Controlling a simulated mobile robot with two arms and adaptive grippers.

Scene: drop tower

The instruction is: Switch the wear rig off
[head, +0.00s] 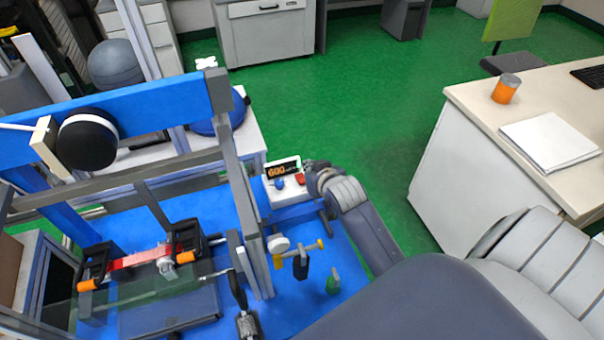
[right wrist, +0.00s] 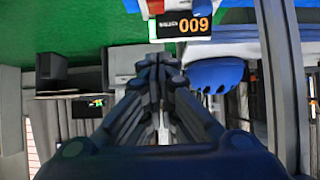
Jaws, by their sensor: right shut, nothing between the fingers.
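The white control box (head: 284,196) of the rig has a lit display (head: 282,169) reading 600, a blue knob (head: 279,184) and a red switch (head: 300,179). My right arm reaches in from the right, and its wrist stands just right of the box. My right gripper (right wrist: 160,62) is shut and empty, its fingertips pointing towards the box. In the right wrist view the display (right wrist: 181,25) shows upside down, and the red switch is cut by the top edge. I cannot tell whether the fingertips touch the box. My left gripper is not in view.
The rig's grey frame post (head: 240,185) rises left of the box. A clamped red strap (head: 138,259) lies behind a clear guard at the lower left. A bench (head: 475,95) with an orange can (head: 506,88) stands at right. Green floor (head: 370,80) lies open between.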

